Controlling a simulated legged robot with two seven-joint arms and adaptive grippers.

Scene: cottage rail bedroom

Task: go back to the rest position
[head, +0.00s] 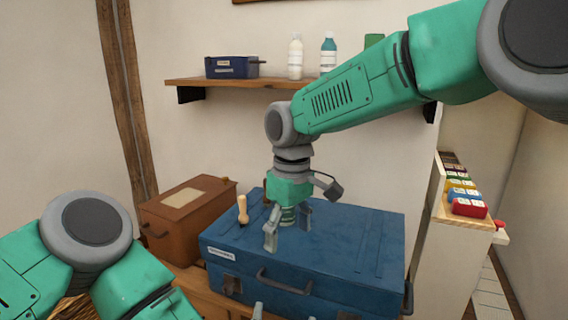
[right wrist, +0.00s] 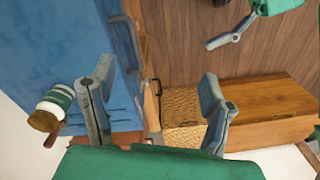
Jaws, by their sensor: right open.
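My right gripper (head: 288,224) hangs from its green arm over the top of a blue case (head: 350,240) in the head view. Its two grey fingers are apart. In the right wrist view the gripper (right wrist: 155,105) shows nothing between its fingers, with the blue case (right wrist: 50,45) to the left. My left arm comes in at the lower left of the head view. Grey tips at the bottom edge there look like parts of the left gripper. A grey finger of the left gripper (right wrist: 232,33) shows at the top right of the right wrist view; its opening is unclear.
A brown box (head: 190,215) stands left of the case. A wooden-handled tool (head: 241,210) is near the case's left edge. The wall shelf (head: 230,82) holds a blue box (head: 231,67) and bottles (head: 296,58). A cabinet with coloured items (head: 467,207) stands right.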

